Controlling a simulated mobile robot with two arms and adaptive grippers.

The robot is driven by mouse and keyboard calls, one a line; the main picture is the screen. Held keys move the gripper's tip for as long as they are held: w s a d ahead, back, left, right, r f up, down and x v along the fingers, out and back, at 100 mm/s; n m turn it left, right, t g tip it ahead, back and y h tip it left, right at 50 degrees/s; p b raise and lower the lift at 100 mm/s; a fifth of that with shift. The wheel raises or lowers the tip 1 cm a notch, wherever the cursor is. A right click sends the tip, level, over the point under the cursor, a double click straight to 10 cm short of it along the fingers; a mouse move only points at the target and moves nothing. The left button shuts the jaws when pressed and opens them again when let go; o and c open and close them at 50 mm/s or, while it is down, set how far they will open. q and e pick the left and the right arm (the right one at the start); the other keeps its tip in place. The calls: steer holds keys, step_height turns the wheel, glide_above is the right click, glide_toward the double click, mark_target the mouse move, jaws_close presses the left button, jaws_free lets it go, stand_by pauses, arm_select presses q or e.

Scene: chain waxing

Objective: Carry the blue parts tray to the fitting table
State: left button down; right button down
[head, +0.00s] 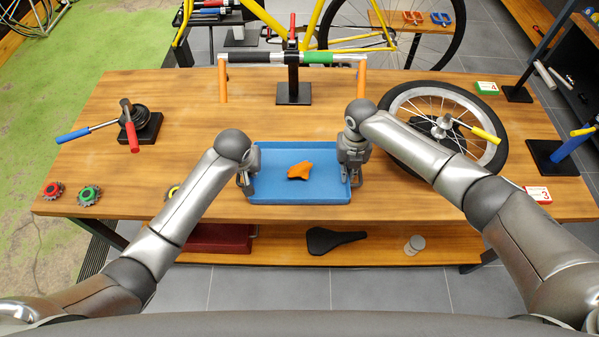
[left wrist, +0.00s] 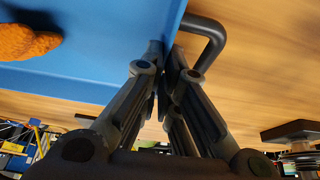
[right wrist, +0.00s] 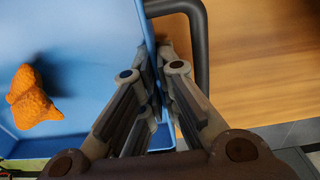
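The blue parts tray (head: 300,152) is at the front middle of the wooden table, with an orange lump (head: 300,171) in it. The tray has a dark bar handle on its left side (left wrist: 208,38) and on its right side (right wrist: 198,50). My left gripper (head: 247,182) is at the left wall, its fingers close together on the wall beside the handle. My right gripper (head: 353,178) is at the right wall in the same way. Both look shut on the tray's walls. I cannot tell whether the tray rests on the table or is slightly raised.
The wooden table (head: 200,100) holds a bike wheel (head: 440,122) at right, a black-based tool (head: 142,127) at left, a stand with a handlebar (head: 293,92) behind, and small cogs (head: 89,195). A lower shelf (head: 380,242) holds a saddle (head: 335,240). A yellow bike stands behind.

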arm_select(q)
steer(key=shift+r, duration=0.2)
arm_select(e)
steer(key=shift+r, duration=0.2)
